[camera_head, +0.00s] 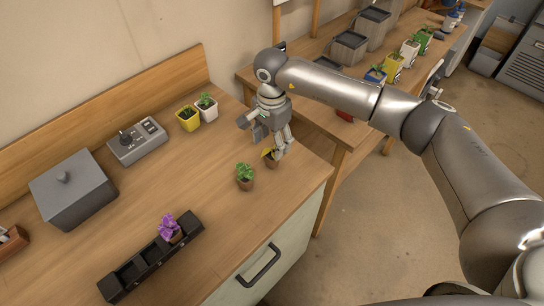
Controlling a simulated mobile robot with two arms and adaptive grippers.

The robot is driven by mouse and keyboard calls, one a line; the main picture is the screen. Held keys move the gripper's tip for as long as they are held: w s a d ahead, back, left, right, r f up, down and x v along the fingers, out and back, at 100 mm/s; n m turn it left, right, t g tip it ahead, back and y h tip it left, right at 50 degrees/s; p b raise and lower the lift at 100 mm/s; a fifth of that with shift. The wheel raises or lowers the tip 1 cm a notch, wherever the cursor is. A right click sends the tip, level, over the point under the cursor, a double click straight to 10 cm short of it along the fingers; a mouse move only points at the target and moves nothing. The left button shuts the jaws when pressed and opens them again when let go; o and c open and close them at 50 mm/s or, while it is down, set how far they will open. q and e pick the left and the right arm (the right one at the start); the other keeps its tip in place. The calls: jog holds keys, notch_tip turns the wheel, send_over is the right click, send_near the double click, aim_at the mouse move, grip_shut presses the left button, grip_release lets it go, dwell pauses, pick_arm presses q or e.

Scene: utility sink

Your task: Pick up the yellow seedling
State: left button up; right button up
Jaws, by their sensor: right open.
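The yellow seedling (268,153) stands in a small brown pot (272,163) near the right end of the wooden counter. My right gripper (268,139) is open, pointing down just above and around the seedling's top. Its fingers partly cover the leaves, and I cannot tell whether they touch the plant. A green seedling (245,173) in a similar brown pot stands just in front and to the left. A purple seedling (169,228) sits in a black tray (122,286) with several compartments, at the counter's front. My left gripper is not in view.
A yellow pot (188,122) and a white pot (208,111) with plants stand behind, left of the gripper. A grey lidded box (74,192) and a control box (137,141) are at the back left. The counter's middle is clear. A second bench (327,117) holds more pots.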

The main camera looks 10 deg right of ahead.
aim_at(272, 154)
jog(key=shift+f+p, duration=0.3)
notch_tip(272, 154, down, 4)
jog(key=shift+s+r+p, duration=0.1)
jog(key=shift+r+p, duration=0.15)
jog(key=shift+p, duration=0.6)
jog(key=shift+f, duration=0.5)
jog(key=c, duration=1.1)
jog(key=shift+r, duration=0.1)
